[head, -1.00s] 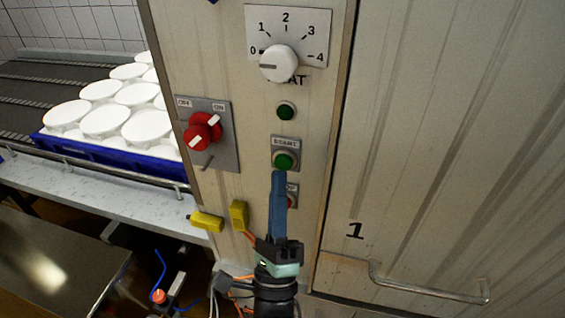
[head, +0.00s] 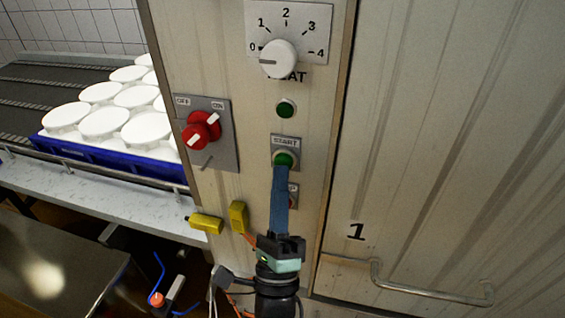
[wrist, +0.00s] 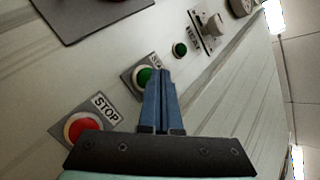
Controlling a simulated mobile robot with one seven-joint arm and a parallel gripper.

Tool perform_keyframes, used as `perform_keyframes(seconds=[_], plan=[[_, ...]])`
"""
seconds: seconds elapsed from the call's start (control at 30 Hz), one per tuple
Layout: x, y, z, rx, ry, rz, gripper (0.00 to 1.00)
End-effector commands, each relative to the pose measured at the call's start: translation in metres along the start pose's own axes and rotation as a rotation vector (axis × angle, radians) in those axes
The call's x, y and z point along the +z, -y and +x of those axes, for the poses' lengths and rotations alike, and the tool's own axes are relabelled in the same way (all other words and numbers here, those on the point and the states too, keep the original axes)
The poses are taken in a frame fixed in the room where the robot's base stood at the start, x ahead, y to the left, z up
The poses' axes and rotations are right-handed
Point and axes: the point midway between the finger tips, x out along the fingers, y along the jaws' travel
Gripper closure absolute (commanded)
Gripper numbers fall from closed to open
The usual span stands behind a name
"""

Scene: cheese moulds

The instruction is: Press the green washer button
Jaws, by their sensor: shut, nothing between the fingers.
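The green START button (head: 284,158) sits on a grey plate on the washer's control panel. It also shows in the wrist view (wrist: 143,76), partly hidden by my fingers. My gripper (head: 281,168) is shut, with its blue fingers together and nothing between them. The fingertips overlap the lower edge of the green button in the head view. In the wrist view the tips of my gripper (wrist: 158,72) lie at the button's right side. I cannot tell whether they touch it.
A red STOP button (wrist: 83,130) is just below START. Above are a small green lamp (head: 286,109) and a white dial (head: 279,59). A red switch (head: 202,131) is to the left. A blue crate (head: 110,159) holds several white moulds. A door handle (head: 430,290) is at lower right.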

Motion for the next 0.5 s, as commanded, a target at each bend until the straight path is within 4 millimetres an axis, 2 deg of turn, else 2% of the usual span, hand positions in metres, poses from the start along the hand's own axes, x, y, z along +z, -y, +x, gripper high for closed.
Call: perform_keyframes(seconds=[0.5], plan=[[-0.0035,-0.0033,0.0039,-0.001,0.0,0.0,1.0]])
